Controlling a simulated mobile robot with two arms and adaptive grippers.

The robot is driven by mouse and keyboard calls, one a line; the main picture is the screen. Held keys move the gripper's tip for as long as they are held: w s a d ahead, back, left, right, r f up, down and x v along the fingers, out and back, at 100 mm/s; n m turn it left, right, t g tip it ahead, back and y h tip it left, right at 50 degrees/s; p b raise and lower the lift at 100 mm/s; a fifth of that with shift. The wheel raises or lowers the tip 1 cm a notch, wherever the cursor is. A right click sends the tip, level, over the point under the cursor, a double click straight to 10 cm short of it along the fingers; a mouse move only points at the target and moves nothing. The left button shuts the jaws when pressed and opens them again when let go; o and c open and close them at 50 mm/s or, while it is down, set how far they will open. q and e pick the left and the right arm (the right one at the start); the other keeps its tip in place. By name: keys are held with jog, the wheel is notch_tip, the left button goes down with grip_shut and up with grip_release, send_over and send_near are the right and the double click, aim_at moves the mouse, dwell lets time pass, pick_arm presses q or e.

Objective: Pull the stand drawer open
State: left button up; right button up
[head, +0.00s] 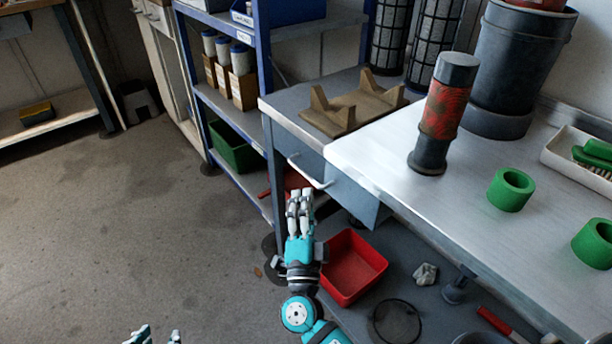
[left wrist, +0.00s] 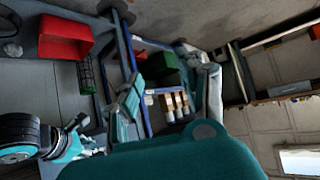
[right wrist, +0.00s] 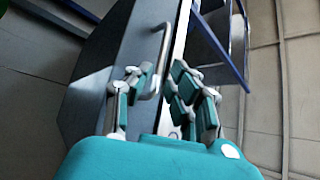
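The stand drawer (head: 345,191) has a blue-grey front and sits under the worktop edge in the head view. Its front looks flush with the stand, with no gap visible. Its pale bar handle (head: 308,171) is on the front, and the handle also shows in the right wrist view (right wrist: 163,55). My right gripper (head: 300,198) is just below and in front of the handle. In the right wrist view its fingers (right wrist: 160,92) are apart, with the handle's near end between them; contact cannot be told. My left gripper (head: 153,335) is open and empty at the bottom edge, far from the drawer.
A blue shelf rack (head: 237,98) stands left of the stand. A red bin (head: 351,267) is below the drawer near my right arm. The worktop (head: 455,215) holds a red-black cylinder (head: 442,112) and green rings (head: 511,189). The floor at left is clear.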

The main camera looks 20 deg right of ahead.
aim_at(306, 174)
jog(key=x, duration=0.6)
jog(key=shift+w+d, duration=0.1)
jog(key=shift+w, duration=0.1)
grip_shut()
